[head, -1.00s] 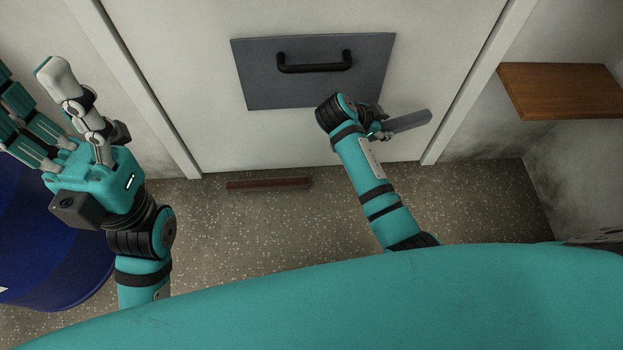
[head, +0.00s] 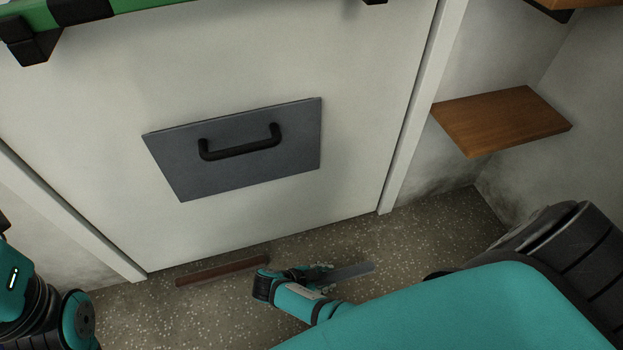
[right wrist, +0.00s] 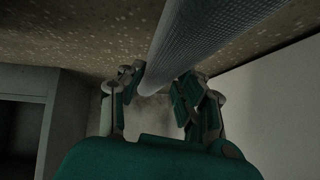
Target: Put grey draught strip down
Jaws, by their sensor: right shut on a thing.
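The grey draught strip (head: 349,272) is a long, thin grey piece in my right gripper (head: 318,272), low near the floor in front of the door. In the right wrist view the strip (right wrist: 198,38) runs up between the fingers of the right gripper (right wrist: 160,90), with a textured surface. The right gripper is shut on it. I cannot tell whether the strip touches the floor. Of my left arm, only a part shows at the lower left edge of the head view; its fingers are out of the picture.
A brown strip (head: 222,270) lies on the speckled floor (head: 440,217) along the foot of the white door (head: 360,100). The door carries a grey plate (head: 232,172) with a black handle (head: 240,148). A wooden shelf (head: 502,119) juts from the wall at right.

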